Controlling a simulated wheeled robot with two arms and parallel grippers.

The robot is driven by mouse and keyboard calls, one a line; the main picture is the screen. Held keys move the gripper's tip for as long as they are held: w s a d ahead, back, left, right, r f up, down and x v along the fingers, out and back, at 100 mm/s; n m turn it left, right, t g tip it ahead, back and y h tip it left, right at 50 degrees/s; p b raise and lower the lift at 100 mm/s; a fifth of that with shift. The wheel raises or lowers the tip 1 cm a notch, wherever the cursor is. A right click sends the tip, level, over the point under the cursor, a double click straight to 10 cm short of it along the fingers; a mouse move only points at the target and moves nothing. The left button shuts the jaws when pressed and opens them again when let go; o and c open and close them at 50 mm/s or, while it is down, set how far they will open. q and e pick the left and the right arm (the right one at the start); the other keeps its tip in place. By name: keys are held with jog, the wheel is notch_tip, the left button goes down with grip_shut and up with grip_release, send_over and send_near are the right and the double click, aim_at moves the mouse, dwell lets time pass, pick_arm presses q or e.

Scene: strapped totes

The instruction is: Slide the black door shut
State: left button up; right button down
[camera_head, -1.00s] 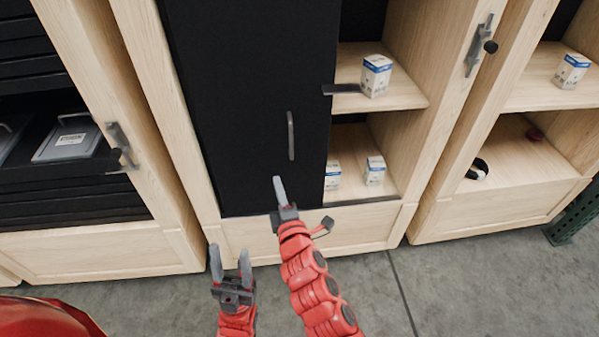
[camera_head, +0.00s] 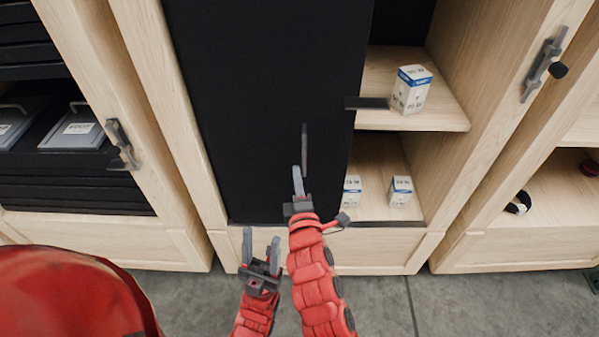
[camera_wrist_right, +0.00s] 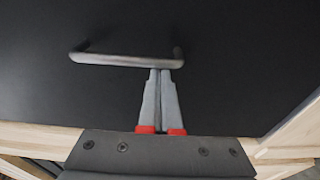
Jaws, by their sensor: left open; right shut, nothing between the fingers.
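The black door (camera_head: 265,95) covers the left part of the middle wooden cabinet; the right part stands open. Its grey bar handle (camera_head: 304,148) is upright near the door's right edge. My right gripper (camera_head: 298,170) is shut and empty, its tips at the lower end of the handle in the head view. In the right wrist view the handle (camera_wrist_right: 125,60) crosses just beyond the shut fingertips (camera_wrist_right: 160,72), near its right end; I cannot tell whether they touch. My left gripper (camera_head: 261,243) is open and empty, low in front of the cabinet base.
White-and-blue boxes stand in the open part, one on the upper shelf (camera_head: 411,90) and two below (camera_head: 400,191). A dark flat latch (camera_head: 366,103) juts from the door's right edge. Neighbouring cabinets flank both sides. Grey floor (camera_head: 375,300) lies in front.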

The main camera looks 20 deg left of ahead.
jog(key=shift+a, duration=0.1)
dwell(0.3)
jog(key=w+d+p, duration=0.2)
jog(key=d+p, duration=0.1)
jog(key=d, duration=0.7)
jog(key=w+d+p, duration=0.3)
jog(key=d, duration=0.6)
jog(key=w+d+p, duration=0.3)
jog(key=d, duration=0.7)
jog(key=shift+w+d, duration=0.25)
jog(key=shift+d, duration=0.1)
